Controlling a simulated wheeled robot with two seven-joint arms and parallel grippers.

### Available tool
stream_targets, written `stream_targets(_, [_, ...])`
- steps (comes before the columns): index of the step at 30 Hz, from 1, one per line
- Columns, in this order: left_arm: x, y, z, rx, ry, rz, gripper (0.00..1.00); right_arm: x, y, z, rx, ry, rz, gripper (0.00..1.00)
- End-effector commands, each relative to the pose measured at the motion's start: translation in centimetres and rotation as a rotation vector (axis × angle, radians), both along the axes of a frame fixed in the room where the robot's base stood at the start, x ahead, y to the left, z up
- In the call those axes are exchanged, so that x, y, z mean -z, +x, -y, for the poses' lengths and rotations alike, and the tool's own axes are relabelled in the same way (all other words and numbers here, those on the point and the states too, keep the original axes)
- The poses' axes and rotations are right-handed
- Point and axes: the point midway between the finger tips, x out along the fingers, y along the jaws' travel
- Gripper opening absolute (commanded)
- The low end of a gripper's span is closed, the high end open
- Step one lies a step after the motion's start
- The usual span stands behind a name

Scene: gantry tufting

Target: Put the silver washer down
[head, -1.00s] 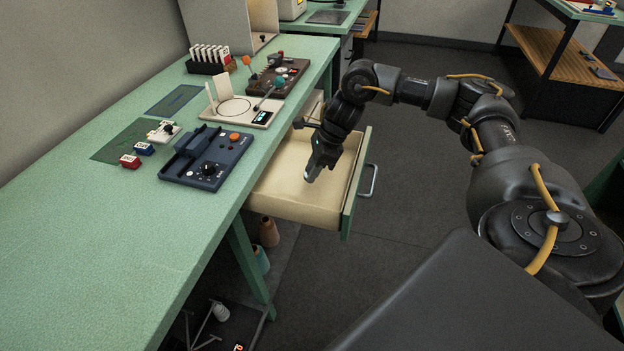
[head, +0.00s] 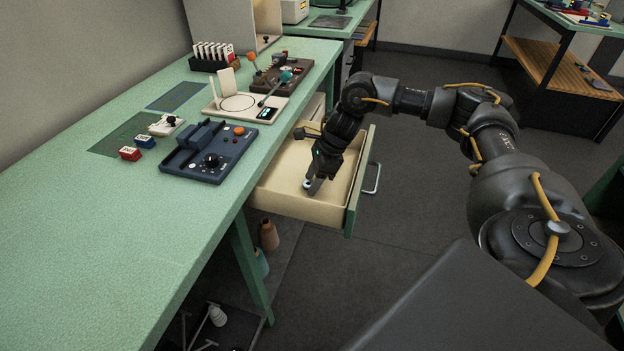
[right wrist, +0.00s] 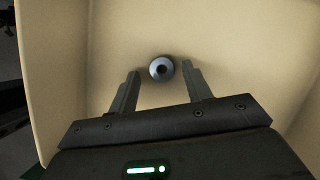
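My right gripper (right wrist: 160,74) is open, with one finger on each side of the washer and a small gap at both sides. In the head view the right gripper (head: 312,187) points down inside the drawer, and a small light spot at its fingertips seems to be the washer. I cannot tell whether the washer rests fully on the drawer floor. My left gripper is not in view.
The drawer's green front with its handle (head: 372,178) stands out from the green bench (head: 110,235). A blue control box (head: 209,150), a cream device (head: 245,106) and small red and blue blocks stand on the bench. Drawer walls surround my right gripper.

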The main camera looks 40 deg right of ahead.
Motion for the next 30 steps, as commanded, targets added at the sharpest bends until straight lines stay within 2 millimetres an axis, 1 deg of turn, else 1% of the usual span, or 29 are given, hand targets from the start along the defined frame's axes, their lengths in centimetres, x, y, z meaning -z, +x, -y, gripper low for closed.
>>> stream_targets(5, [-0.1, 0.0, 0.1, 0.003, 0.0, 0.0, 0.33, -0.3, 0.0, 0.0, -0.001, 0.001, 0.001, 0.49])
stream_targets(8, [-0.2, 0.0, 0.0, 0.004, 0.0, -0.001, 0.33, -1.0, -0.1, 0.2, -0.001, 0.001, 0.003, 0.49])
stream_targets(11, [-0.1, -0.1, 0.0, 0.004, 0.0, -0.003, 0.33, -2.4, -0.4, 0.7, -0.001, 0.0, 0.003, 0.49])
stream_targets(18, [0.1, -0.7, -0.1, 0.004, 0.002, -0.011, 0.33, -7.2, -1.4, 2.3, 0.0, 0.0, 0.005, 0.49])
stream_targets(22, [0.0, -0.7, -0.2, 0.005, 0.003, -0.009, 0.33, -9.4, -1.9, 3.1, -0.001, 0.0, 0.004, 0.49])
stream_targets(25, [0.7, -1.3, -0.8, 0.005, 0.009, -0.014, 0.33, -10.5, -2.2, 3.5, -0.001, 0.0, 0.002, 0.49])
stream_targets(30, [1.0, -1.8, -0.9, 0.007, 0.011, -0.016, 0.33, -11.3, -2.4, 3.8, -0.003, 0.0, 0.002, 0.49])
